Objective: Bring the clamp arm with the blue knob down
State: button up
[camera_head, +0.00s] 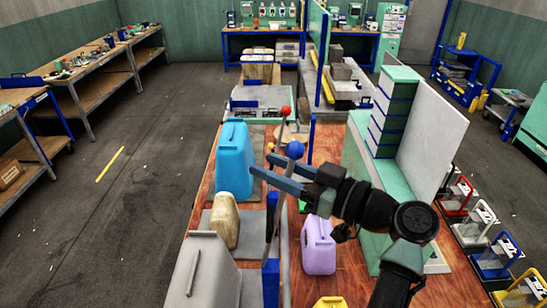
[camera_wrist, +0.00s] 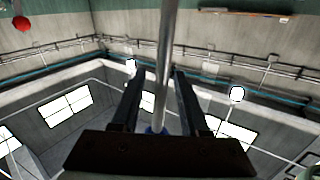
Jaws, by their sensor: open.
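The blue knob (camera_head: 294,149) tops a grey metal clamp arm (camera_head: 277,205) that stands raised and slightly tilted above the wooden bench. My gripper (camera_head: 260,164) reaches in from the right at knob height, its fingers pointing left. In the wrist view my gripper (camera_wrist: 158,76) is open, and a metal rod (camera_wrist: 166,45) runs between its two fingers. A bit of blue (camera_wrist: 150,130) shows low between them, mostly hidden by the gripper body. I cannot tell whether the fingers touch the rod.
A second arm with a red knob (camera_head: 286,111) stands just behind; the red knob also shows in the wrist view (camera_wrist: 21,23). A blue jerrycan (camera_head: 234,160), a beige one (camera_head: 225,222) and a purple one (camera_head: 318,245) stand around. A pale panel (camera_head: 432,125) rises right.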

jog(key=shift+w+a, duration=0.1)
grip_shut()
dwell(1.4)
